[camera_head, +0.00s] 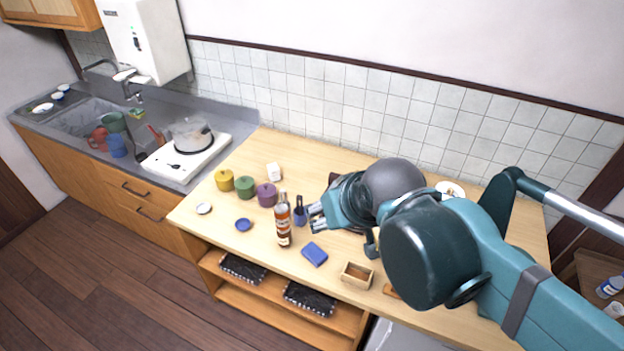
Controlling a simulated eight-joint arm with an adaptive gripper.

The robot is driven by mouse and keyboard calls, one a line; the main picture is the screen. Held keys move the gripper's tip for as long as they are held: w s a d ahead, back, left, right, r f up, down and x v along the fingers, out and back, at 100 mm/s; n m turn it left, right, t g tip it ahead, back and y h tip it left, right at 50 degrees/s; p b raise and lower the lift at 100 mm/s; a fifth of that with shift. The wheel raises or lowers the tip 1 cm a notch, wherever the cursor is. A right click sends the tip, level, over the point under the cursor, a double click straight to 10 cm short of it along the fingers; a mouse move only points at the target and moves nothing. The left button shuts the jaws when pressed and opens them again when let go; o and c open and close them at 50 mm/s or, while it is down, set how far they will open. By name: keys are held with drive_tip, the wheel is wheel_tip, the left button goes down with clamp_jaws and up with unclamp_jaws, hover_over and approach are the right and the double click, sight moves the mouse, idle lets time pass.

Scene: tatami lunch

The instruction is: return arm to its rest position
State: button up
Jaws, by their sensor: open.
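My gripper (316,217) is above the wooden counter, at the end of my teal arm, which reaches in from the right. It points left and is open, with nothing seen between its fingers. A tall bottle with amber contents (283,222) stands just left of the gripper. A small dark blue cup holding dark items (300,217) is beside the fingertips; I cannot tell if they touch. My arm hides much of the right part of the counter.
Yellow (225,180), green (245,187) and purple (267,195) canisters stand to the left. A blue block (314,254) and a small wooden box (357,275) lie near the front edge. A pot (192,135) sits on the stove. The tiled wall (330,100) bounds the back.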

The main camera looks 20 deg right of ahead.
wheel_tip(320, 180, down, 12)
drive_tip(key=b, duration=1.2)
idle(0.7)
